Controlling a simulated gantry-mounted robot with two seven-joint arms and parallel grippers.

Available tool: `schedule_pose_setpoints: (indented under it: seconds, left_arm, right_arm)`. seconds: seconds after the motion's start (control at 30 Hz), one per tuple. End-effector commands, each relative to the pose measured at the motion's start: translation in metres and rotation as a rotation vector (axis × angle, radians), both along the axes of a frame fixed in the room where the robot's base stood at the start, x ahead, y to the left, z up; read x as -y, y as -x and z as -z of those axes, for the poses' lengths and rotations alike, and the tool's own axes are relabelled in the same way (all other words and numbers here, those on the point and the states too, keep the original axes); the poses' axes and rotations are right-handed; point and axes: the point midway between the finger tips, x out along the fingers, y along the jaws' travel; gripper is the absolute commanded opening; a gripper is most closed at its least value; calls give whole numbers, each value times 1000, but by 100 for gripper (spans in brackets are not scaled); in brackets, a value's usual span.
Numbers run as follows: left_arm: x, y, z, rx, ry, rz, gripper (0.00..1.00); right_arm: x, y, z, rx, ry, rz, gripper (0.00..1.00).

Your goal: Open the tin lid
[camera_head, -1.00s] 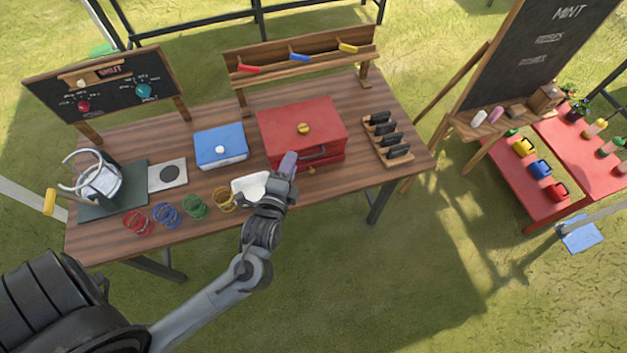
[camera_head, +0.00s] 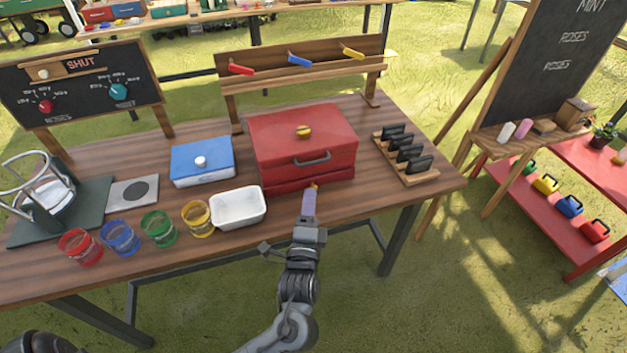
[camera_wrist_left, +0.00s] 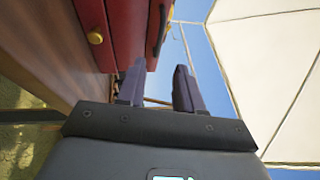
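A red metal box (camera_head: 303,131) with a lid, a brass knob on top and a dark handle on its front stands on the wooden table. A smaller blue tin (camera_head: 203,165) with a white knob on its lid stands to its left. Both lids look shut. My left gripper (camera_head: 309,203) is just in front of the red box, near the small brass knob on its lower front. In the left wrist view its two fingers (camera_wrist_left: 160,88) are apart with nothing between them. The red box (camera_wrist_left: 127,28) and its brass knob (camera_wrist_left: 95,38) show beyond the fingers. My right gripper is not in view.
A white tray (camera_head: 238,222) and several coloured glass cups, such as the yellow one (camera_head: 198,218), line the front edge. A wooden rack with black clips (camera_head: 404,160) stands at the right. A wooden shelf (camera_head: 300,75) stands behind the red box.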

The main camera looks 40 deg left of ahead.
Motion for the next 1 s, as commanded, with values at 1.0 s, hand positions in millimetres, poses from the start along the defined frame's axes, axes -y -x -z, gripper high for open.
schedule_pose_setpoints:
  seconds: [1.0]
  left_arm:
    - [-62,-87,-16,5,0,1,35]
  right_arm:
    - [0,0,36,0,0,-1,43]
